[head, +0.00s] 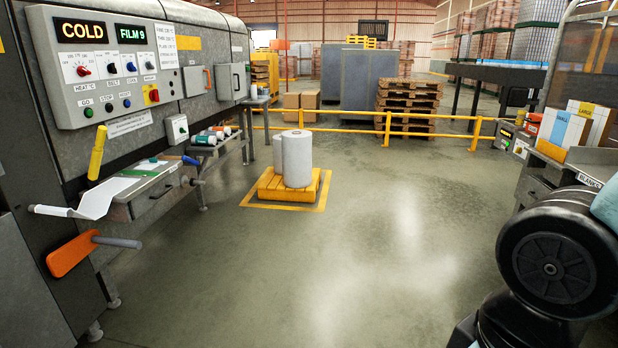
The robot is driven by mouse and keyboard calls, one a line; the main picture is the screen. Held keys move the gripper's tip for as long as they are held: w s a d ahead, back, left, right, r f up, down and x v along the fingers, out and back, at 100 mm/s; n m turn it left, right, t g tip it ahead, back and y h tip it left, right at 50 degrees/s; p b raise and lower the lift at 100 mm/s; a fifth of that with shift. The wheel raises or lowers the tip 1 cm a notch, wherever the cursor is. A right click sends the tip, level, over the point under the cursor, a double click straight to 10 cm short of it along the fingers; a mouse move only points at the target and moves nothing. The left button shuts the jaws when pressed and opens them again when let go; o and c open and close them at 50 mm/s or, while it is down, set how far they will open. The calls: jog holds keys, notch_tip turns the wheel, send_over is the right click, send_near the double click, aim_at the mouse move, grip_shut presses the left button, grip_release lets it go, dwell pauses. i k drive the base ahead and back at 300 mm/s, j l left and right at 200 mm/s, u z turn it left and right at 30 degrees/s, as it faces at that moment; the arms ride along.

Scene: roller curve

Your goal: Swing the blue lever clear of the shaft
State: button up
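A small blue handle (190,160) shows at the left, at the far end of the ledge on the grey machine (150,190). It is the only blue lever-like part I can make out. It is small, and I cannot tell how it is mounted or whether it crosses a shaft. A grey rod (118,242) sticks out to the right from an orange paddle (72,256) low on the machine's near end. A yellow lever (98,152) stands tilted below the control panel. My gripper is out of view; only part of my arm shows at the lower right.
A control panel (100,70) reads COLD and FILM 9. A white sheet (95,203) hangs over the ledge's near edge. White rolls (297,158) stand on a yellow pallet (275,187). A yellow rail (430,117) crosses behind. The middle floor is clear. A bench (565,160) stands right.

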aim_at(187, 160)
jog(key=i+j+u, duration=0.1)
jog(key=i+u, duration=0.25)
jog(key=i, duration=0.3)
jog(key=i+u, duration=0.35)
jog(key=i, duration=0.35)
jog(key=i+l+u, duration=0.35)
jog(key=i, duration=0.3)
jog(key=i+j, duration=0.1)
jog(key=i, duration=1.1)
jog(key=i+j, duration=0.1)
jog(key=i, duration=1.05)
jog(key=i+j+z, duration=0.15)
jog(key=i, duration=0.3)
